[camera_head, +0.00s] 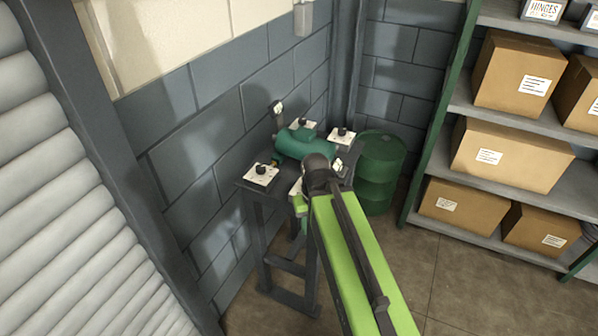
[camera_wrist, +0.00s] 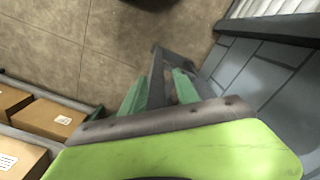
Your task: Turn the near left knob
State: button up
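The near left knob (camera_head: 261,169) is black and round. It sits on a white plate at the near left corner of the dark stand (camera_head: 252,188) in the head view. My gripper is to the right of this knob and apart from it. It is mostly hidden behind my arm in the head view. In the wrist view two teal fingers (camera_wrist: 160,84) stand apart with nothing seen held between them. The knob is not seen in the wrist view. Dark stand bars (camera_wrist: 163,62) show beyond the fingers.
A green casing (camera_head: 302,145) lies on the stand, with other knobs on plates (camera_head: 342,135) (camera_head: 303,124) around it. A green drum (camera_head: 380,165) stands behind at the right. Shelves with boxes (camera_head: 512,75) are further right. A block wall (camera_head: 190,135) stands at the left.

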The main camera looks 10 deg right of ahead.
jog(key=shift+d+r, duration=0.1)
jog(key=shift+d, duration=0.2)
jog(key=shift+o, duration=1.3)
jog(key=shift+w+d+r+p, duration=0.1)
jog(key=shift+w+r+p, duration=0.1)
jog(key=shift+r+p, duration=0.1)
jog(key=shift+o, duration=0.9)
jog(key=w+d+r+n+p, duration=0.1)
jog(key=w+r+n+p, duration=0.4)
jog(key=r+p, duration=0.5)
jog(key=shift+w+r+n+p, duration=0.3)
jog(key=shift+w+n+p, duration=0.05)
jog(key=shift+n, duration=0.75)
jog(key=w+r+n+p, duration=0.8)
jog(key=r+n+p, duration=0.4)
jog(key=n, duration=0.1)
jog(key=shift+n, duration=0.3)
notch_tip(320, 180, down, 18)
jog(key=b, duration=1.8)
jog(key=shift+w+a, duration=0.15)
jog(key=shift+r, duration=0.1)
grip_shut()
